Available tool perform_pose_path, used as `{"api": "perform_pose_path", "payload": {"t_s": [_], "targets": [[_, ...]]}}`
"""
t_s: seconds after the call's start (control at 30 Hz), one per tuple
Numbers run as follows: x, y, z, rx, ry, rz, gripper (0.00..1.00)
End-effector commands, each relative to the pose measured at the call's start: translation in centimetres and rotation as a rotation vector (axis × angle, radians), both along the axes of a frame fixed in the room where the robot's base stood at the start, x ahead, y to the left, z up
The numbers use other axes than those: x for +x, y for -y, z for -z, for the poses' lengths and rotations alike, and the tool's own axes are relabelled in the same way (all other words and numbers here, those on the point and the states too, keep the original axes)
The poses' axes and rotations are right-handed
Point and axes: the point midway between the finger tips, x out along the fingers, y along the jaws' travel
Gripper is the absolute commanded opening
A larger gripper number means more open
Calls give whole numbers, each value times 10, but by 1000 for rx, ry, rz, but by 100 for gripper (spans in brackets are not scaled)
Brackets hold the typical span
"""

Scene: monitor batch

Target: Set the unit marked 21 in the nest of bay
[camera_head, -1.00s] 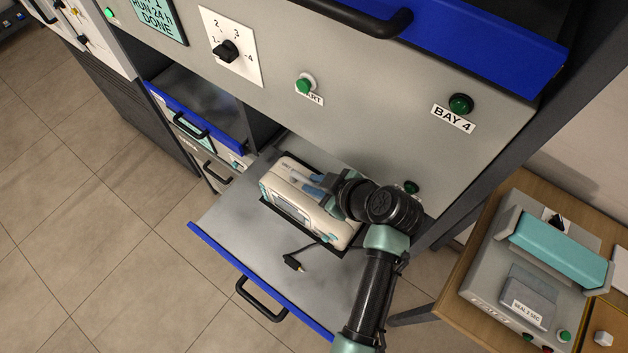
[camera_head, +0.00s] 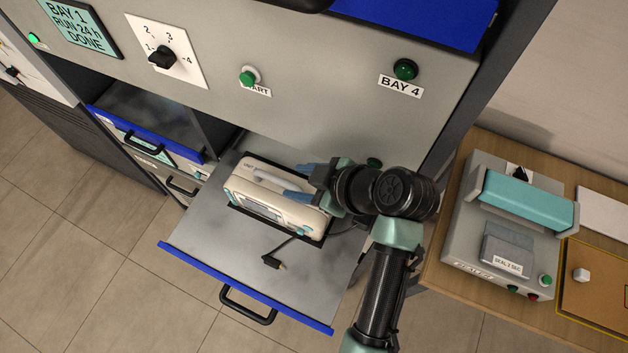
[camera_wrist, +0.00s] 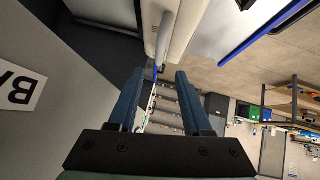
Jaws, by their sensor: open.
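A cream and teal monitor unit (camera_head: 262,205) sits in a dark-edged nest (camera_head: 318,240) on the pulled-out drawer (camera_head: 215,250) below the BAY 4 label. Its marking cannot be read here. My gripper (camera_head: 296,182) is at the right end of the unit's top, its blue fingers pointing left toward the handle. In the wrist view my gripper (camera_wrist: 162,75) has its two fingers apart with nothing between them. The unit's cream body (camera_wrist: 182,30) and grey handle (camera_wrist: 164,40) lie ahead of the fingertips. The fingers partly hide the unit's right end in the head view.
A black cable with a plug (camera_head: 272,261) lies on the drawer before the unit. A sealer (camera_head: 510,235) stands on a wooden table (camera_head: 455,255) at the right. A partly open compartment with a blue edge (camera_head: 150,130) is at the left. The front panel (camera_head: 310,80) rises behind the drawer.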

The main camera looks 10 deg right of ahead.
Motion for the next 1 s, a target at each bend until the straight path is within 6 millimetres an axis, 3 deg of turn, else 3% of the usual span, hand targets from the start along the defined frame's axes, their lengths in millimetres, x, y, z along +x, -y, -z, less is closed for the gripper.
{"api": "perform_pose_path", "payload": {"t_s": [0.33, 1.0], "targets": [[-23, 22, -31, -1, 2, 1, 50], [-24, 22, -32, -1, 0, 0, 50]]}}
